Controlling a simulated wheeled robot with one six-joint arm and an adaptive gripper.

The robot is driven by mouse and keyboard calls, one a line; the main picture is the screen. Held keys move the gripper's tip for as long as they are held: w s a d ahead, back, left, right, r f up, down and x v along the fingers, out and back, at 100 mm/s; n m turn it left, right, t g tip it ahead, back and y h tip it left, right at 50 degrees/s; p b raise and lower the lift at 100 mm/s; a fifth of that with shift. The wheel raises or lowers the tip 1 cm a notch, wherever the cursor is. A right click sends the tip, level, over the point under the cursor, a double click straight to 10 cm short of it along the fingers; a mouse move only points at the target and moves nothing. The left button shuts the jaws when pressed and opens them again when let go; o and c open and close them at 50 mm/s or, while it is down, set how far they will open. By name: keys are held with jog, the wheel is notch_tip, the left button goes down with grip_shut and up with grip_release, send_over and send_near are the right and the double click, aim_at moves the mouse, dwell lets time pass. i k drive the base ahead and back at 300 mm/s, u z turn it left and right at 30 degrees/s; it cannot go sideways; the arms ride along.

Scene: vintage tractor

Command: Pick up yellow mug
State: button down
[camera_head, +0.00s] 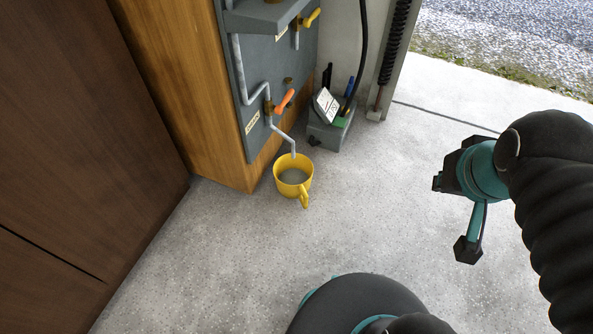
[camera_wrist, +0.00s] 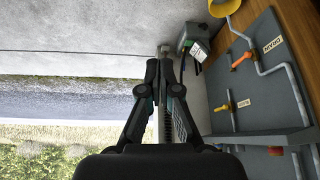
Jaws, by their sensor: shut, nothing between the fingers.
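The yellow mug (camera_head: 279,183) stands upright on the grey concrete floor, below the open end of a bent grey pipe. It holds a greyish liquid or has a grey inside; I cannot tell which. Its handle points toward the bottom of the head view. In the wrist view the mug (camera_wrist: 222,8) is partly cut off at the top edge, right of centre. My gripper (camera_wrist: 160,68) is shut and empty, well apart from the mug.
A grey panel (camera_head: 262,68) with pipes, an orange-handled valve (camera_head: 284,101) and a yellow-handled one (camera_head: 312,18) rises behind the mug. A grey box (camera_head: 325,134) with small items stands right of it. A wooden cabinet (camera_head: 165,90) is left. The floor (camera_head: 390,215) toward my arm is clear.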

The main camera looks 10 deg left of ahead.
aim_at(293, 177)
jog(key=z, duration=2.15)
jog(key=k, duration=1.6)
jog(key=u, duration=1.8)
